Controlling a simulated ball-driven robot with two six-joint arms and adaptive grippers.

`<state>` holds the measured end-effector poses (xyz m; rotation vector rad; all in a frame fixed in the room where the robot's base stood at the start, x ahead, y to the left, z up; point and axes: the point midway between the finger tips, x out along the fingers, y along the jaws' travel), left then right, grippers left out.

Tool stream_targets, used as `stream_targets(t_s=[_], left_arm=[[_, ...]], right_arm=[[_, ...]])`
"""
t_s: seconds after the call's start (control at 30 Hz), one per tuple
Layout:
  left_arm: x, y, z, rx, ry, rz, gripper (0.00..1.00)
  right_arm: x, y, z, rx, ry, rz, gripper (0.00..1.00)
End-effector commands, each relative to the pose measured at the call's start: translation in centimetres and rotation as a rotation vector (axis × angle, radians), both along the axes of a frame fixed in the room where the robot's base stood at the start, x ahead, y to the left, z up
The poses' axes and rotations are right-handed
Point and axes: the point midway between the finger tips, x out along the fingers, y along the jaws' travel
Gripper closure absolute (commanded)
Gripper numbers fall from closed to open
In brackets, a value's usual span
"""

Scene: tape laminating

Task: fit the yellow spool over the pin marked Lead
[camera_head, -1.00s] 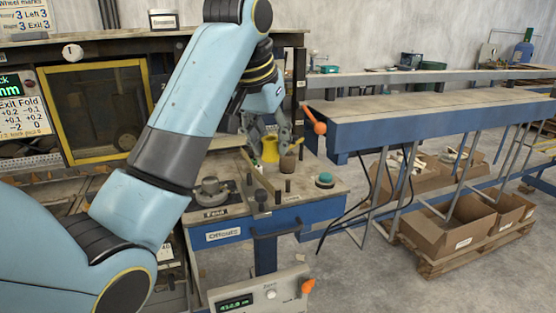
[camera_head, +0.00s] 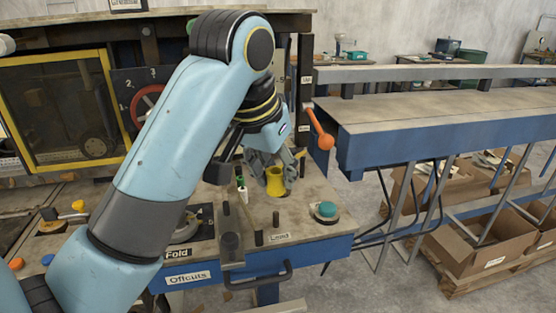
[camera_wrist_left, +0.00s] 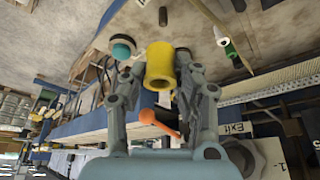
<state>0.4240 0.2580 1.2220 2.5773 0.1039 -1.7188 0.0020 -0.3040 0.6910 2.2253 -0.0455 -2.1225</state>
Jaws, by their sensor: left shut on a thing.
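The yellow spool (camera_head: 275,182) is between the fingers of my left gripper (camera_head: 272,168), over the back part of the worn bench top. In the left wrist view the spool (camera_wrist_left: 160,68) sits between both fingertips (camera_wrist_left: 162,70), its open end toward the camera. The gripper is shut on it. A Lead label (camera_head: 280,238) lies at the front of the bench. A short dark pin (camera_head: 276,220) stands just behind the label, and another dark pin (camera_head: 258,238) is left of it; the spool is apart from both. My right gripper is not in view.
A teal-topped knob (camera_head: 326,210) stands right of the pins. An orange-handled lever (camera_head: 320,128) is at the blue conveyor frame (camera_head: 400,142). A Fold label (camera_head: 178,253) marks the left area.

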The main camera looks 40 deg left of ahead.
Motion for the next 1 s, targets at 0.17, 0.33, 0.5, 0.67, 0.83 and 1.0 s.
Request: stream_targets(t_s=[0.17, 0.33, 0.5, 0.67, 0.83, 1.0], left_arm=[[0.0, 0.0, -1.0, 0.001, 0.001, 0.0, 0.88], [0.0, 0.0, -1.9, 0.001, 0.002, 0.0, 0.88], [0.0, 0.0, -2.8, 0.001, 0.002, 0.0, 0.88], [0.0, 0.0, -3.7, 0.001, 0.001, 0.0, 0.88], [0.0, 0.0, -4.7, 0.001, 0.002, 0.0, 0.88], [0.0, 0.0, -5.6, 0.0, 0.002, 0.0, 0.88]], right_arm=[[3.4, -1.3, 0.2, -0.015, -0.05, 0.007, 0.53], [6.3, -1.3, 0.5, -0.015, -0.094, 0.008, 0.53], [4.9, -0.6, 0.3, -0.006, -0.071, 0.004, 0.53], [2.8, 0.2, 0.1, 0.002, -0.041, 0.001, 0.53], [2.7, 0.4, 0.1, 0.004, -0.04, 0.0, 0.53], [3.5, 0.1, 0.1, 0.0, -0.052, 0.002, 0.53]])
